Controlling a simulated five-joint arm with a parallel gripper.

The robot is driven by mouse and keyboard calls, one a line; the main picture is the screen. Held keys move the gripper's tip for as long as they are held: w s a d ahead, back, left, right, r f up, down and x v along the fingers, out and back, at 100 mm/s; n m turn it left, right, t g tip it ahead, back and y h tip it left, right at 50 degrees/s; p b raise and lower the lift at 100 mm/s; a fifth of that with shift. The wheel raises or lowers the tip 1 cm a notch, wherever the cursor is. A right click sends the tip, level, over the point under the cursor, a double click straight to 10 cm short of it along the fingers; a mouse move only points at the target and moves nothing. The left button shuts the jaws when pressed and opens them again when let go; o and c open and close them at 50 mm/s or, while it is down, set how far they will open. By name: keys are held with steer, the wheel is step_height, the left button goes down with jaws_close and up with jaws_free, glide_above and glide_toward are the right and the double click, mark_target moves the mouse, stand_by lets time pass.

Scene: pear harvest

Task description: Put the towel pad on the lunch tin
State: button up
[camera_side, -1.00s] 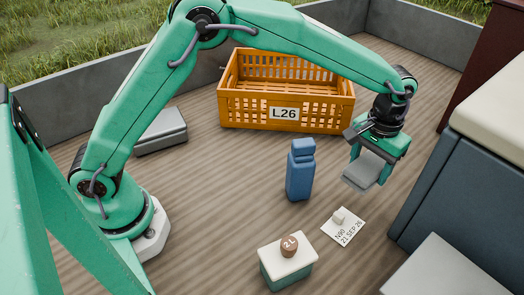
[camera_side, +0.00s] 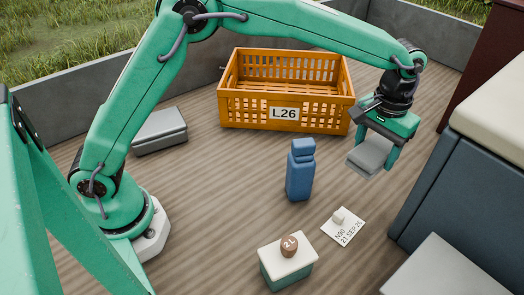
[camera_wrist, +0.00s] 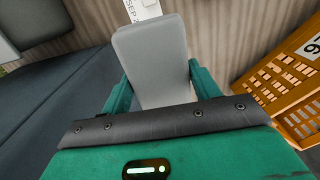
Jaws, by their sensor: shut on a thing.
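The towel pad (camera_side: 368,156) is a flat grey block with rounded corners, held level above the deck at the right. My gripper (camera_side: 373,150) is shut on it, with one green finger on each side. In the wrist view the pad (camera_wrist: 150,58) lies between my fingers (camera_wrist: 160,82) and reaches out beyond them. The lunch tin (camera_side: 160,130) appears to be the low grey box with a lid on the deck at the left, beside my arm. Its top is bare. My gripper is far to the right of it.
An orange crate (camera_side: 230,110) labelled L26 stands at the back. A blue bottle (camera_side: 299,172) stands mid-deck. A white card (camera_side: 343,229) with a small pale piece lies in front. A teal box with a cream lid (camera_side: 286,273) carries a brown weight. A dark blue bench (camera_side: 450,190) stands right.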

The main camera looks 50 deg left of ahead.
steer(key=r, duration=0.7)
steer(key=shift+w+a+r, duration=0.1)
steer(key=shift+a+r, duration=0.2)
steer(key=shift+a, duration=0.1)
steer(key=a+r+n, duration=0.1)
steer(key=a+n, duration=0.3)
steer(key=a, duration=0.8)
steer(key=n, duration=1.4)
glide_above(163, 118)
step_height(163, 118, down, 13)
steer(key=shift+d+f, duration=0.15)
steer(key=shift+f, duration=0.1)
